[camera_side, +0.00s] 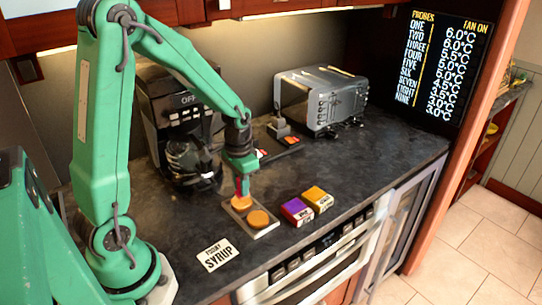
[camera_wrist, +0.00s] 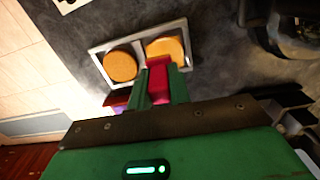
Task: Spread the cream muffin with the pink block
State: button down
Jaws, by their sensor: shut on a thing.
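My gripper (camera_side: 242,184) is shut on the pink block (camera_wrist: 158,82), which points down from between the green fingers and also shows in the side view (camera_side: 243,187). A grey tray (camera_side: 261,233) holds two round muffins. The lighter muffin (camera_side: 241,203), yellow-tan, is directly below the block; in the wrist view (camera_wrist: 167,47) the block's tip overlaps its near edge. I cannot tell whether they touch. The darker orange-brown muffin (camera_side: 258,218) lies beside it, nearer the counter's front edge, and to the left in the wrist view (camera_wrist: 120,66).
A purple box (camera_side: 296,211) and an orange box (camera_side: 317,199) lie right of the tray. A "syrup" card (camera_side: 218,254) lies at the front left. A black coffee machine (camera_side: 180,120) stands behind left, a toaster oven (camera_side: 322,100) at the back. The right counter is clear.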

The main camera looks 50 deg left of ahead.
jog(key=shift+r, duration=2.55)
